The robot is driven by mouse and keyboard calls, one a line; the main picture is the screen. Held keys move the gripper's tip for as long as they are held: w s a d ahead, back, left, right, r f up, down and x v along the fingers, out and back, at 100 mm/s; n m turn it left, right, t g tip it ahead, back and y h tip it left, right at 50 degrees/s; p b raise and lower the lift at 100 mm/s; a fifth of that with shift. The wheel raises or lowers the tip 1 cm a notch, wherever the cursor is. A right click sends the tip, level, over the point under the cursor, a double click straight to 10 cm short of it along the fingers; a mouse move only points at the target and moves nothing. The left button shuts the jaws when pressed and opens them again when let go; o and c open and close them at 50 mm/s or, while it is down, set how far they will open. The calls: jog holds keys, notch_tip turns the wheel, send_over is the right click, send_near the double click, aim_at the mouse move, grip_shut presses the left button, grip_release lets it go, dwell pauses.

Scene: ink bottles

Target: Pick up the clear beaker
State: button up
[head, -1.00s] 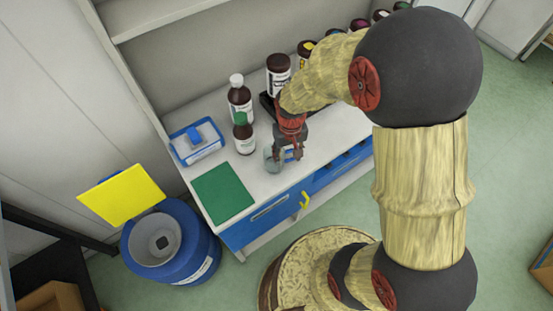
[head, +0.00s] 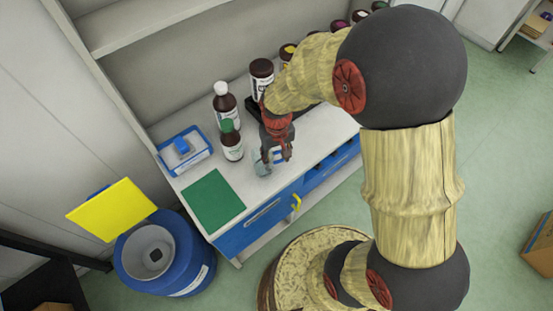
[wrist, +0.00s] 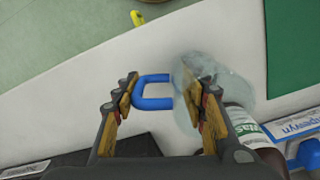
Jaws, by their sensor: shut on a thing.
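The clear beaker (head: 262,163) stands near the front edge of the white counter. It is see-through, with a blue handle, and shows in the wrist view (wrist: 238,82) right of centre. My gripper (head: 277,156) is down at the beaker's handle side. In the wrist view, my gripper (wrist: 165,100) has one finger beyond the handle's outer end and the other overlapping the beaker's near wall. The blue handle (wrist: 152,104) lies between the fingers. The jaws are shut on the beaker. The exact contact points are partly hidden.
A green-capped brown bottle (head: 231,141) stands close behind the beaker, with a white-capped bottle (head: 225,102) farther back. A green mat (head: 213,201) and a blue-and-white box (head: 185,150) lie to the left. A dark-capped bottle (head: 262,78) stands behind my gripper.

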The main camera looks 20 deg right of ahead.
jog(key=shift+r, duration=0.6)
jog(key=s+d+r+p, duration=0.2)
jog(key=s+r+p, duration=0.3)
jog(key=s+r, duration=0.5)
jog(key=shift+s+d, duration=0.4)
jog(key=shift+s, duration=1.35)
jog(key=shift+s+r, duration=0.1)
jog(key=shift+r, duration=0.05)
dwell(1.4)
